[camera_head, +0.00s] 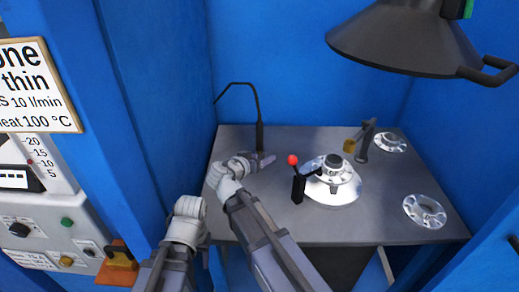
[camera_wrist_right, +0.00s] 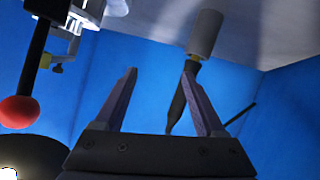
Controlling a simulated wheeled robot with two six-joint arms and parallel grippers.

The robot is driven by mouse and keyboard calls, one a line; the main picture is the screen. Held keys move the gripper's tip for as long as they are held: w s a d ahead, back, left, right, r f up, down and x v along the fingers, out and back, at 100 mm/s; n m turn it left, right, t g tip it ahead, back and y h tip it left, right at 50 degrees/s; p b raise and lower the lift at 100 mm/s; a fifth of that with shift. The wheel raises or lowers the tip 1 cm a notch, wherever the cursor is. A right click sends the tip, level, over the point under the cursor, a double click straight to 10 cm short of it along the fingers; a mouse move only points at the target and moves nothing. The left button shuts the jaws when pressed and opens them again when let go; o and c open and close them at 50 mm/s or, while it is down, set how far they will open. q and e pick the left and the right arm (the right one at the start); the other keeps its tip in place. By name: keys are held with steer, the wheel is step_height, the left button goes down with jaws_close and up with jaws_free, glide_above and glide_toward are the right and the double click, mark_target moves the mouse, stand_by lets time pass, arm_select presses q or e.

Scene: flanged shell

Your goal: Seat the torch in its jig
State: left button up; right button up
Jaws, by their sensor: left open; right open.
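The torch (camera_head: 260,133) is a slim dark body at the back left of the table, with a black hose arching to the left. The right wrist view shows its tapered dark body (camera_wrist_right: 178,105) meeting a grey cylinder (camera_wrist_right: 205,35). My right gripper (camera_head: 268,159) is open in front of the torch's lower end. The torch appears between and beyond its fingers (camera_wrist_right: 158,75); nothing is visibly gripped. Which fixture is the torch's jig I cannot tell; a dark bracket with a brass block (camera_head: 350,145) stands at the back right. My left arm shows at lower left, its fingers hidden.
On the grey table (camera_head: 385,235) a shiny flanged shell (camera_head: 333,185) stands beside a red-knobbed lever (camera_head: 293,160). Loose flange rings lie at right (camera_head: 425,211) and back right (camera_head: 390,142). A dark hood (camera_head: 405,45) hangs above. Blue walls enclose the back and sides.

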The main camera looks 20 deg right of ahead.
mark_target(263, 123)
steer(key=w+r+t, duration=0.1)
steer(key=w, duration=0.1)
steer(key=w+r+m+t+b, duration=0.1)
steer(key=w+r+t, duration=0.1)
steer(key=w+r+t+h+b, duration=0.1)
steer(key=w, duration=0.2)
steer(key=shift+w+r, duration=0.1)
steer(key=shift+r, duration=0.05)
steer(key=shift+w+a+r+t, duration=0.1)
steer(key=shift+w+r+t, duration=0.15)
steer(key=shift+t, duration=0.25)
steer(key=shift+m+h, duration=0.3)
steer(key=shift+f+b+x, duration=0.2)
steer(key=shift+b+x, duration=0.15)
steer(key=shift+x, duration=3.55)
arm_select(q)
step_height(263, 123, down, 4)
steer(key=shift+f, duration=0.1)
arm_select(e)
steer(key=shift+a, duration=0.1)
jaws_close()
